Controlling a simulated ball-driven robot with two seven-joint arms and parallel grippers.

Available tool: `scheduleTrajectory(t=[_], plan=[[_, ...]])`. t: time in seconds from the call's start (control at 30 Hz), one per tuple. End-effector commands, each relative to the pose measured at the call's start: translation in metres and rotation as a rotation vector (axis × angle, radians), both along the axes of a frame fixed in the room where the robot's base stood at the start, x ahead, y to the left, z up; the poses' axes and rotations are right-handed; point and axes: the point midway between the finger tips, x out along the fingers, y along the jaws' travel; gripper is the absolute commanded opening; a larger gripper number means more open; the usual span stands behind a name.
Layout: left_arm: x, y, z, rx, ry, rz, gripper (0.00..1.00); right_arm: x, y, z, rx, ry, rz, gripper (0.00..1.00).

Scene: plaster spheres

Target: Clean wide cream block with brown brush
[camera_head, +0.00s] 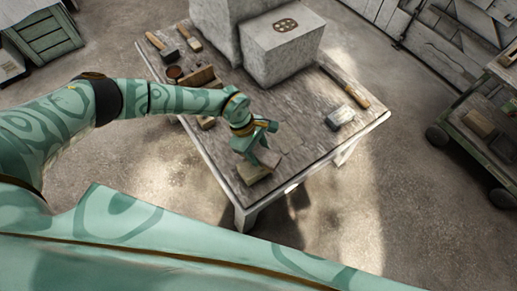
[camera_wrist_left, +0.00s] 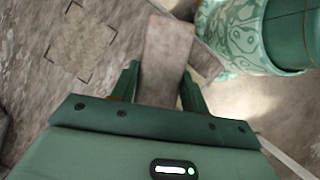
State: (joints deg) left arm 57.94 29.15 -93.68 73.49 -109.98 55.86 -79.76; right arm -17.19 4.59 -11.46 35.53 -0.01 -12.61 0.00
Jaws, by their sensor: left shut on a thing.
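My left gripper (camera_head: 262,157) is over the front corner of the table. It is shut on a flat grey-brown piece (camera_wrist_left: 166,58), which shows between the fingers in the wrist view. I cannot tell whether this piece is the brush or a block, and no bristles show. A tan block (camera_head: 251,174) lies just below and left of the fingers in the head view; whether the held piece touches it is unclear. My right gripper is in neither view.
Large grey plaster blocks (camera_head: 285,50) stand at the back of the wooden table (camera_head: 305,118). A cart (camera_head: 487,140) stands at the right.

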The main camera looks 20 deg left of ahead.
Motion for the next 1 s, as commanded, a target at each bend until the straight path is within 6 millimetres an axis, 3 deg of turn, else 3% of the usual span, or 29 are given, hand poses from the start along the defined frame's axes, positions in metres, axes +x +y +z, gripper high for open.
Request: scheduleTrajectory(t=[0.7,1.0], plan=[[-0.006,-0.022,-0.003,0.0,0.001,0.0,0.27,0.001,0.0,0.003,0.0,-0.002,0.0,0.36],[-0.002,-0.01,-0.003,0.001,0.001,0.002,0.27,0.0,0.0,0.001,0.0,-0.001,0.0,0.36]])
